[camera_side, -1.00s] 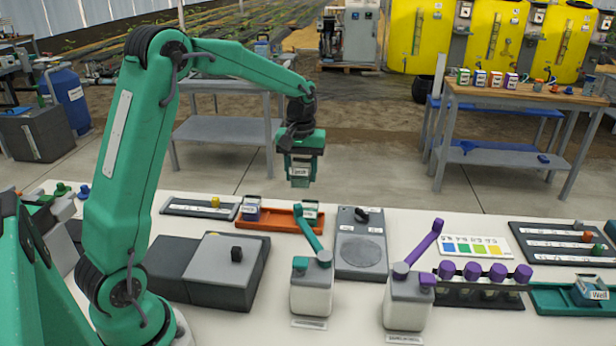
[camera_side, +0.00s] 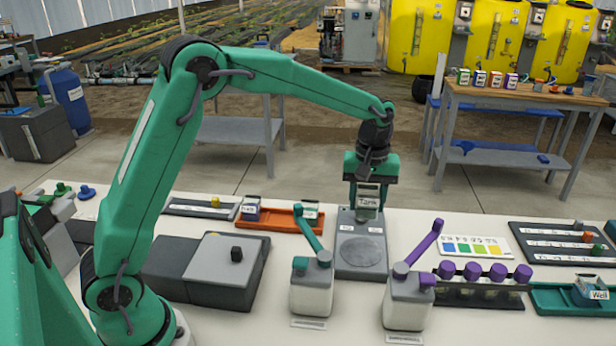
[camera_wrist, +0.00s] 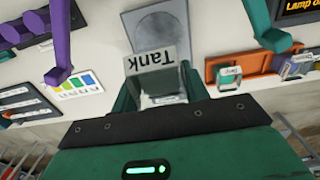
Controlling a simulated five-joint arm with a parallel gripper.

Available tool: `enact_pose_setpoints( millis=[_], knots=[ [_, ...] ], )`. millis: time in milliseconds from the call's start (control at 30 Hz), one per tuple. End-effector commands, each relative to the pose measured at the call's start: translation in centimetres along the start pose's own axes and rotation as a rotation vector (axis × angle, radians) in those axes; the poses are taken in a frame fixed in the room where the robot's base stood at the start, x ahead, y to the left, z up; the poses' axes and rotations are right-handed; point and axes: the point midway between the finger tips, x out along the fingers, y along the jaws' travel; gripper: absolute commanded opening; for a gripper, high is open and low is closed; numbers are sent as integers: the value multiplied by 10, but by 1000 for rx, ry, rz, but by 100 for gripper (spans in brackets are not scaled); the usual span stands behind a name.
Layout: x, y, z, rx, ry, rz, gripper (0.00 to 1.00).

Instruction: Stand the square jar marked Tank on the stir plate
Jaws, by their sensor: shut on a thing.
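The square jar marked Tank (camera_side: 368,199) is held upright in my gripper (camera_side: 369,186), and its label faces the side camera. In the wrist view the jar (camera_wrist: 157,65) sits between the fingers of my gripper (camera_wrist: 155,88), with its label upside down. In the wrist view the plate (camera_wrist: 135,20) shows just beyond the jar. I cannot tell the exact gap between them.
An orange tray (camera_side: 270,222) with small labelled jars lies left of the plate. A teal-armed dispenser (camera_side: 312,290) and a purple-armed dispenser (camera_side: 408,302) stand close in front. A colour chart (camera_side: 472,247) and a rack of purple-capped vials (camera_side: 480,288) are to the right.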

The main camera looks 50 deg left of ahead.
Motion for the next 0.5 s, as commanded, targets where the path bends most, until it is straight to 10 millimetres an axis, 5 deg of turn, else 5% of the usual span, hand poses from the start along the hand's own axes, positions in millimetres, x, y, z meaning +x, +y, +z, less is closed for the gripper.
enact_pose_setpoints(
  millis=[500],
  knots=[
    [21,-1,0,1,-1,-2,20]
  ],
)
